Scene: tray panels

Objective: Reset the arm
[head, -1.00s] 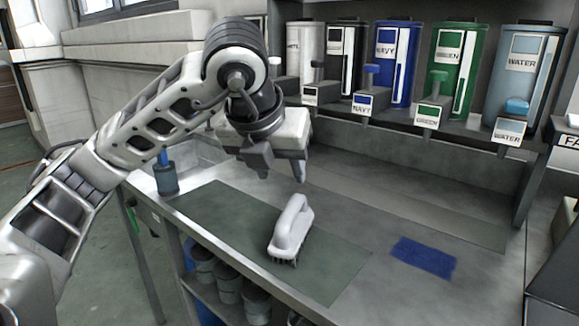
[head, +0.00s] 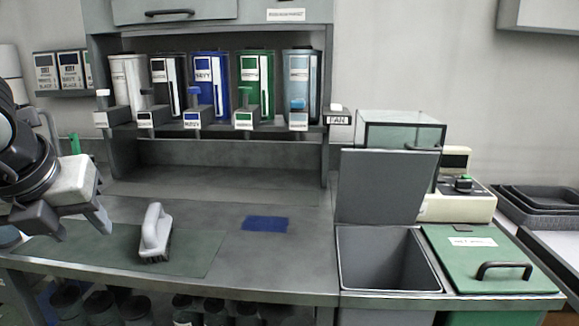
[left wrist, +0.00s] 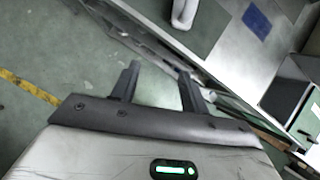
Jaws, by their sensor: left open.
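My left gripper (head: 82,228) is at the left edge of the head view, above the left part of the counter. Its two fingers are apart with nothing between them. In the left wrist view the open fingers (left wrist: 157,88) show with the floor beyond them. A white-handled brush (head: 155,232) with dark bristles stands on a dark green mat (head: 195,258), to the right of the gripper and apart from it. The brush also shows at the top of the left wrist view (left wrist: 184,12). My right gripper is not in view.
A blue patch (head: 265,224) lies on the counter. Several labelled dispensers (head: 211,82) line the back shelf. To the right are an open grey bin (head: 388,262), a green lid with a handle (head: 480,250), a beige device (head: 456,205) and stacked black trays (head: 545,205). The counter's middle is clear.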

